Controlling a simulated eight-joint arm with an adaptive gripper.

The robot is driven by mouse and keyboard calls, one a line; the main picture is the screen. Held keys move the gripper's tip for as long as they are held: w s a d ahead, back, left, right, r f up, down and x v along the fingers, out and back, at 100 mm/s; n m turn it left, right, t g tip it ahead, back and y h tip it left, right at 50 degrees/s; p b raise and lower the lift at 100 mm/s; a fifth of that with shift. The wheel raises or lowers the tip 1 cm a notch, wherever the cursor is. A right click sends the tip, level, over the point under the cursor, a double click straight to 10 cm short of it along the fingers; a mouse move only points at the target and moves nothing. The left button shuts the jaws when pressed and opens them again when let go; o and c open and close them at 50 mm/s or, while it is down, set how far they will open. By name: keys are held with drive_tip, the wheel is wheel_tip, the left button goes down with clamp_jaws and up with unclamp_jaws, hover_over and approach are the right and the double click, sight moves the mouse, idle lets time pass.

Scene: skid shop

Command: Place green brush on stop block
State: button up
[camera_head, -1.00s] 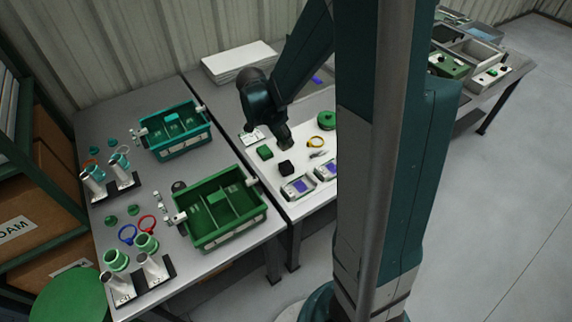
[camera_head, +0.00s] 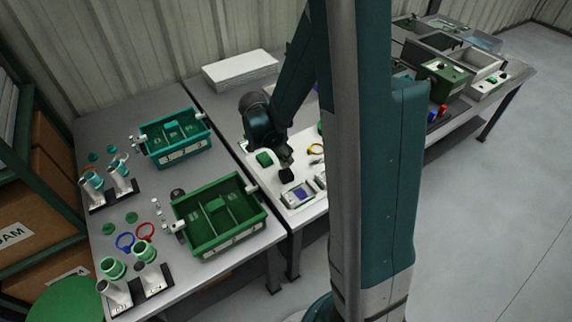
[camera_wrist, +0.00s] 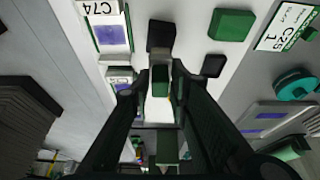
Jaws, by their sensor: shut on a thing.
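My gripper (camera_wrist: 161,80) is shut on a small dark green piece (camera_wrist: 160,83), which I take to be the green brush. A greyish part continues from it, close to a black block (camera_wrist: 161,35) in the picture; I cannot tell whether they touch. In the head view, my gripper (camera_head: 285,158) is low over the white work surface, just behind the black block (camera_head: 287,174), and the brush cannot be made out. A green block (camera_head: 264,158) lies to the left; it also shows in the wrist view (camera_wrist: 231,24). I cannot tell which block is the stop block.
A meter (camera_head: 298,195) stands in front of the black block. A yellow ring (camera_head: 315,149) lies to the right, partly hidden by my arm. A green divided bin (camera_head: 250,230) and a teal bin (camera_head: 206,145) stand on the left table. A labelled card (camera_wrist: 284,26) lies beyond the green block.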

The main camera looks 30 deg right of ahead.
sight(286, 163)
drive_tip(key=shift+f, duration=0.25)
drive_tip(key=shift+f, duration=0.1)
drive_tip(key=shift+f+b, duration=0.45)
drive_tip(key=shift+f, duration=1.3)
drive_tip(key=shift+f, duration=0.15)
drive_tip(key=o, duration=0.9)
drive_tip(key=p+v, duration=0.2)
drive_tip(key=v, duration=1)
